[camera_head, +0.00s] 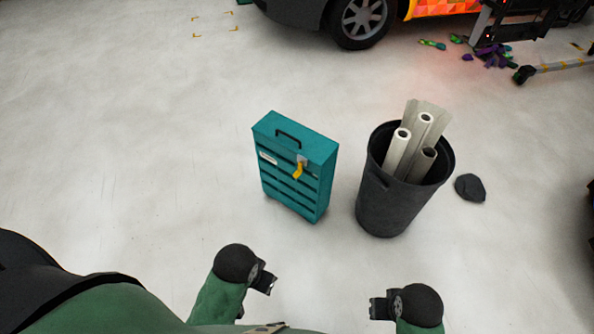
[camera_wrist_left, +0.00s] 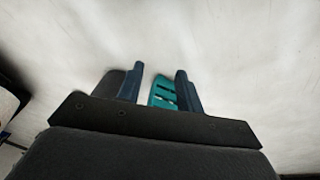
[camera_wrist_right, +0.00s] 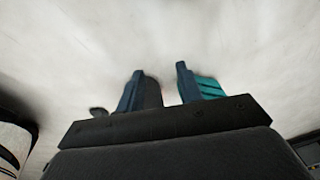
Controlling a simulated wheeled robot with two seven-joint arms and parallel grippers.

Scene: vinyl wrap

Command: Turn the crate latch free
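A teal crate (camera_head: 290,172) stands upright on the pale floor in the middle of the head view. Its latch (camera_head: 299,168) is a yellow handle on a grey mount at the upper right of the front face, and it hangs downward. My left gripper (camera_head: 272,283) is in front of the crate, apart from it, with fingers spread and empty. The left wrist view shows the crate (camera_wrist_left: 162,93) beyond and between the fingers. My right gripper (camera_head: 372,308) is lower right of the crate, also open and empty. The right wrist view shows the crate (camera_wrist_right: 208,88) beyond its right finger.
A dark bin (camera_head: 392,208) holding several pale rolls (camera_head: 398,150) stands close to the right of the crate. A dark lump (camera_head: 470,188) lies right of the bin. A vehicle (camera_head: 360,18) and coloured scraps (camera_head: 490,55) are at the back. The floor left of the crate is clear.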

